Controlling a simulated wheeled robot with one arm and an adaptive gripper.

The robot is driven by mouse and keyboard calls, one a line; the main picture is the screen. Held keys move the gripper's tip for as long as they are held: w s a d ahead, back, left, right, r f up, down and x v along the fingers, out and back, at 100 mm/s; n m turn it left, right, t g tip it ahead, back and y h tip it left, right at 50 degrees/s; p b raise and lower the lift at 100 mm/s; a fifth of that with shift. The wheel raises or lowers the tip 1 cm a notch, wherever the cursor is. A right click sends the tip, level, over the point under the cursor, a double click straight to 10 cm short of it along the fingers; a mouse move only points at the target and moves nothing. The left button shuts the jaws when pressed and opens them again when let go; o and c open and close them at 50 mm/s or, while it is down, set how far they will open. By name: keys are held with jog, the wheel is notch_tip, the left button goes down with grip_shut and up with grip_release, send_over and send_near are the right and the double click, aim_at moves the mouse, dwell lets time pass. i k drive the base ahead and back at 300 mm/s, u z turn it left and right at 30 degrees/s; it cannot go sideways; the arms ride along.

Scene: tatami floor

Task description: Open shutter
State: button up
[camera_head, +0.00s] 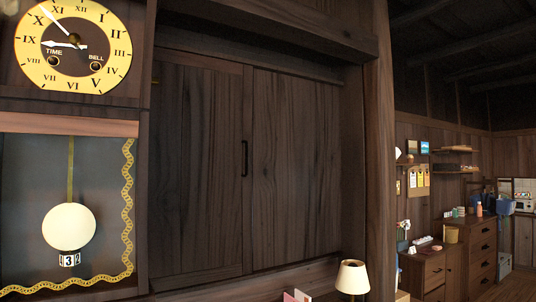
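The shutter is a pair of dark brown wooden panels in a wooden frame, in the middle of the head view. The left panel (195,165) and the right panel (297,165) meet near the centre with no visible gap. A dark vertical handle (244,158) is at that meeting line. The shutter looks closed. My gripper is not in view, so where it is relative to the handle cannot be seen.
A large pendulum clock with a yellow dial (73,45) and a pale round pendulum (69,226) fills the left side. A small lamp (352,278) stands below the shutter's right end. Right of the post (380,150), a room holds wooden drawers (482,250) and shelves.

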aim_at(200, 175)
jog(key=u, duration=0.15)
jog(key=i, duration=0.7)
jog(key=u, duration=0.85)
jog(key=i, duration=0.55)
jog(key=u, duration=0.55)
